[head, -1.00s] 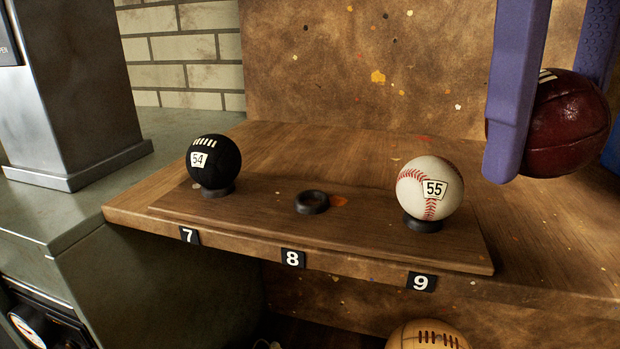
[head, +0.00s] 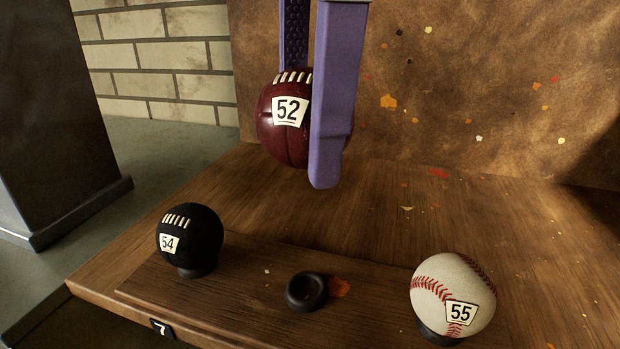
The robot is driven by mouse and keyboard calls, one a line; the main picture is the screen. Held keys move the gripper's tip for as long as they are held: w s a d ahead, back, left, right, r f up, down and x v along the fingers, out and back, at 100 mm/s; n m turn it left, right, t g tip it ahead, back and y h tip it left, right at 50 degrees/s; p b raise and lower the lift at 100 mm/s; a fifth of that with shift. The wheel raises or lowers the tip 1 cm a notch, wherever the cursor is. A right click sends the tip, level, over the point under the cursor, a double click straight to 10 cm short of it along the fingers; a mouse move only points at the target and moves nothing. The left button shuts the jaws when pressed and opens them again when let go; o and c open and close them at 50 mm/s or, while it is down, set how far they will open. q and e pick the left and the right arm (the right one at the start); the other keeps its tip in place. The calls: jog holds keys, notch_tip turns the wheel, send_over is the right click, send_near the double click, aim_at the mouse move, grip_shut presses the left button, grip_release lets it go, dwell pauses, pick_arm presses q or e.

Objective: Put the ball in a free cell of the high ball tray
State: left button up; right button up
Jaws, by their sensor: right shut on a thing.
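My right gripper (head: 310,115) comes down from the top of the head view and is shut on a dark red leather ball (head: 280,128) labelled 52. One purple finger covers part of the ball's right side. The ball hangs above the shelf, behind and slightly left of the empty black ring. The high ball tray (head: 235,290) is a wooden board with black ring cells. Its middle ring (head: 307,291) is empty. A black ball (head: 190,240) labelled 54 sits on the left ring, and a white baseball (head: 452,295) labelled 55 sits on the right ring. My left gripper is out of view.
A paint-flecked brown back panel (head: 470,80) rises behind the wooden shelf (head: 480,215). A dark grey column (head: 55,120) stands at the left before a brick wall (head: 150,55). The shelf behind the tray is clear. A number 7 tag (head: 162,328) is on the front edge.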

notch_tip(320, 180, down, 9)
jog(key=b, duration=0.4)
jog(key=shift+r+b, duration=0.15)
jog(key=shift+b, duration=0.15)
notch_tip(320, 180, down, 4)
jog(key=b, duration=0.4)
jog(key=shift+b, duration=0.3)
jog(key=o, duration=1.3)
